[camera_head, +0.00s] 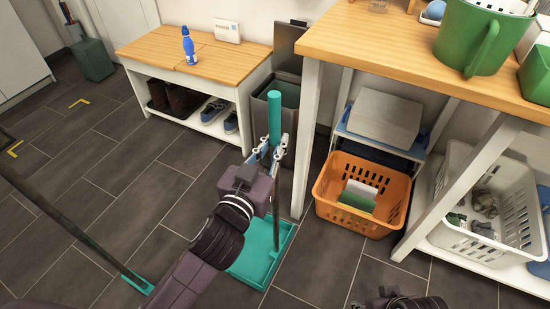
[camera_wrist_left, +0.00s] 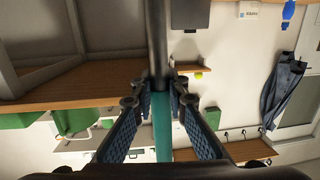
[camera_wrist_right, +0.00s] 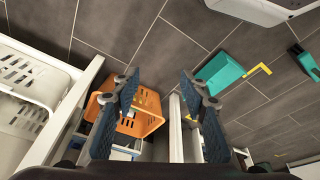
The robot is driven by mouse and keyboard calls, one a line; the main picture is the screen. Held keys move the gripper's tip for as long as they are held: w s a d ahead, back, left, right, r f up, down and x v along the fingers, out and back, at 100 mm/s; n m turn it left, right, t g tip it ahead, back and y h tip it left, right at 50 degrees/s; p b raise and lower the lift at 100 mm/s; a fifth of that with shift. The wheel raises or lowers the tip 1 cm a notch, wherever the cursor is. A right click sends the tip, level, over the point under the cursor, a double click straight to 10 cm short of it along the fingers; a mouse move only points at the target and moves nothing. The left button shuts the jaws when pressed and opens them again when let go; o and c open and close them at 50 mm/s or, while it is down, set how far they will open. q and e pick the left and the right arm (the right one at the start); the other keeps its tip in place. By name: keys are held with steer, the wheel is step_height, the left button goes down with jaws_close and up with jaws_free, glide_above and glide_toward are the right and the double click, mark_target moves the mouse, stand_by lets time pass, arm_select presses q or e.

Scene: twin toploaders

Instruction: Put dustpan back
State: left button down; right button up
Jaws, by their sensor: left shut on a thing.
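The teal dustpan (camera_head: 258,262) has its flat pan low at the floor in the head view, below my left gripper. Its long upright handle is dark with a teal grip (camera_head: 274,112) at the top. The handle also runs between the left fingers (camera_wrist_left: 160,98) in the left wrist view. My arm hides part of the pan and handle. I cannot tell if the pan touches the floor. My right gripper (camera_wrist_right: 160,92) is open and empty in the right wrist view.
An orange basket (camera_head: 335,204) stands right of the dustpan, under a wooden-topped table (camera_head: 390,45). A bench (camera_head: 190,52) with shoes and a grey bin (camera_head: 290,90) stand behind. A dark pole with a teal end (camera_head: 138,284) is at left. Yellow corner marks (camera_head: 78,103) lie on open floor.

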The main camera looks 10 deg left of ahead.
arm_select(q)
steer(key=shift+f, duration=0.2)
steer(key=shift+f+b, duration=0.85)
steer(key=shift+f, duration=1)
steer(key=c, duration=1.9)
jaws_free()
steer(key=shift+f, duration=0.1)
arm_select(e)
steer(key=shift+v, duration=1.15)
steer(key=shift+s+d, duration=0.1)
steer(key=shift+s, duration=0.05)
arm_select(q)
steer(key=f+v, duration=0.1)
steer(key=v, duration=1.1)
steer(key=shift+r, duration=0.45)
